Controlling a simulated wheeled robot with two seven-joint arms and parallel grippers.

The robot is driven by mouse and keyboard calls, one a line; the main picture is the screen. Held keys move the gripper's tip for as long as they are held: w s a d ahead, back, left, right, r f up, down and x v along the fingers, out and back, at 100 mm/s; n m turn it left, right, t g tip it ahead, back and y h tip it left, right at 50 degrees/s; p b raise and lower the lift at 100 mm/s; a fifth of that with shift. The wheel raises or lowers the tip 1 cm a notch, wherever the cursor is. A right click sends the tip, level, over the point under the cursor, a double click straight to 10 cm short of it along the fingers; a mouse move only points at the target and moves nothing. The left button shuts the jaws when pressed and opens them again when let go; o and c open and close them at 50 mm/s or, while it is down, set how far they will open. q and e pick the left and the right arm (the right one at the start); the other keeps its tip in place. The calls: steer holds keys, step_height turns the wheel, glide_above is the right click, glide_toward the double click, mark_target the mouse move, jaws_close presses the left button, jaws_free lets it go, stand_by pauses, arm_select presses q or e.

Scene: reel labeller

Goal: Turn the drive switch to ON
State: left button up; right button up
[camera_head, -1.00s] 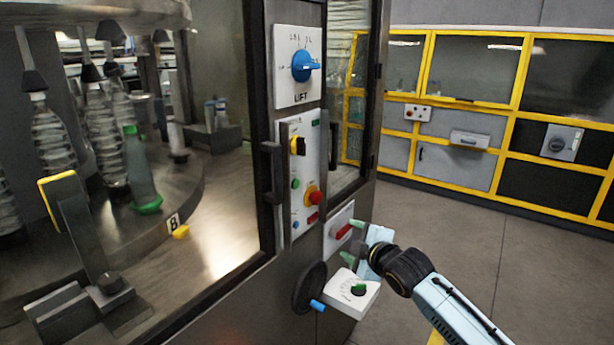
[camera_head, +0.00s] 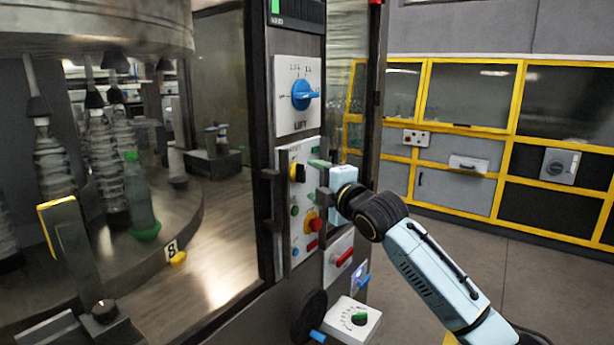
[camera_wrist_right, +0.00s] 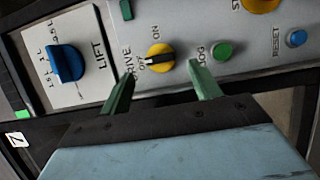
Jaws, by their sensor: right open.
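The drive switch (camera_head: 293,172) is a yellow round base with a black handle, high on the grey control panel (camera_head: 285,240). In the right wrist view the drive switch (camera_wrist_right: 159,50) sits beside the letters DRIVE, with ON and OFF marks around it. Its handle lies across the picture and its marked end seems to be at OFF. My right gripper (camera_head: 318,180) is in front of the panel, just right of the switch. In the right wrist view its green fingers (camera_wrist_right: 162,72) are open and empty, with the switch between and beyond their tips. My left gripper is not in view.
The blue LIFT knob (camera_head: 303,95) is above the switch. A green button (camera_wrist_right: 222,50) is close to one fingertip. A red stop button (camera_head: 315,224), a red handle (camera_head: 344,257) and a white dial box (camera_head: 358,318) are lower. Open floor lies to the right.

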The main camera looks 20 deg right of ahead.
mark_target(304, 175)
steer(key=shift+x, duration=2.05)
steer(key=c, duration=1)
